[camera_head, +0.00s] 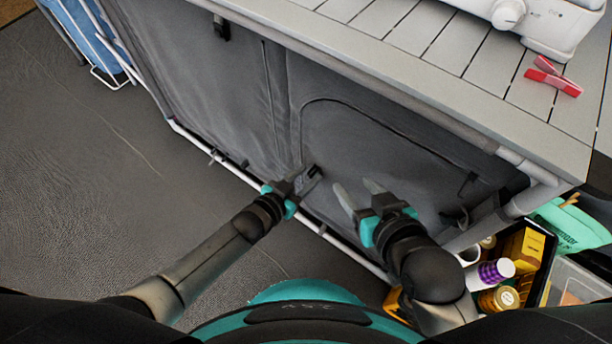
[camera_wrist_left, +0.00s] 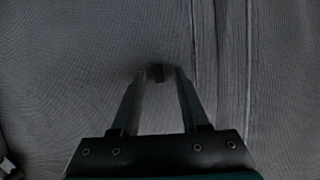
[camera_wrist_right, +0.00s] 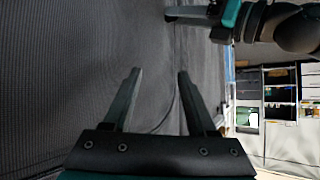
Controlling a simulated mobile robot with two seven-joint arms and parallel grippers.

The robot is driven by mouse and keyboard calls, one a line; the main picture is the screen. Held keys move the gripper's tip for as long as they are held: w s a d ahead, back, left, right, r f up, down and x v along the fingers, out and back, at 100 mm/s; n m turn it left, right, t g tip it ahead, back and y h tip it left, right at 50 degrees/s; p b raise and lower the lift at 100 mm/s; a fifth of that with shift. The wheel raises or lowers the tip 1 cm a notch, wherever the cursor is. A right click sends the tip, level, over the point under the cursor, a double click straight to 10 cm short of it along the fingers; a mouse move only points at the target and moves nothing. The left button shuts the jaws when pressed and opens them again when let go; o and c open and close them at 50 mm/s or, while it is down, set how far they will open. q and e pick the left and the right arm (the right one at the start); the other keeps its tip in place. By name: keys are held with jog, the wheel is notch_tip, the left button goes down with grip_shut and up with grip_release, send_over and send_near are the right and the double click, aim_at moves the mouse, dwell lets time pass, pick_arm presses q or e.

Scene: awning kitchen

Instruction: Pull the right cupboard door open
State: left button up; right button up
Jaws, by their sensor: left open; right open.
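The right cupboard door (camera_head: 375,150) is a grey fabric panel with an arched seam, on the front of the grey cupboard, and looks closed. My left gripper (camera_head: 306,180) is open at the door's lower left edge, by a small black tab (camera_head: 314,171). In the left wrist view the dark tab (camera_wrist_left: 157,72) shows between the tips of my left gripper (camera_wrist_left: 158,82); contact cannot be told. My right gripper (camera_head: 358,188) is open and empty in front of the door's lower part. The right wrist view shows its fingers (camera_wrist_right: 159,75) beside the grey fabric.
The slatted worktop (camera_head: 440,60) overhangs the front and carries a red clip (camera_head: 553,78) and a white appliance (camera_head: 545,22). A white frame tube (camera_head: 190,137) runs along the cupboard's bottom. A crate of jars and packets (camera_head: 547,268) stands at right. The floor at left is clear.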

pick_arm(q)
jog(key=shift+c, duration=0.2)
grip_shut()
dwell(1.3)
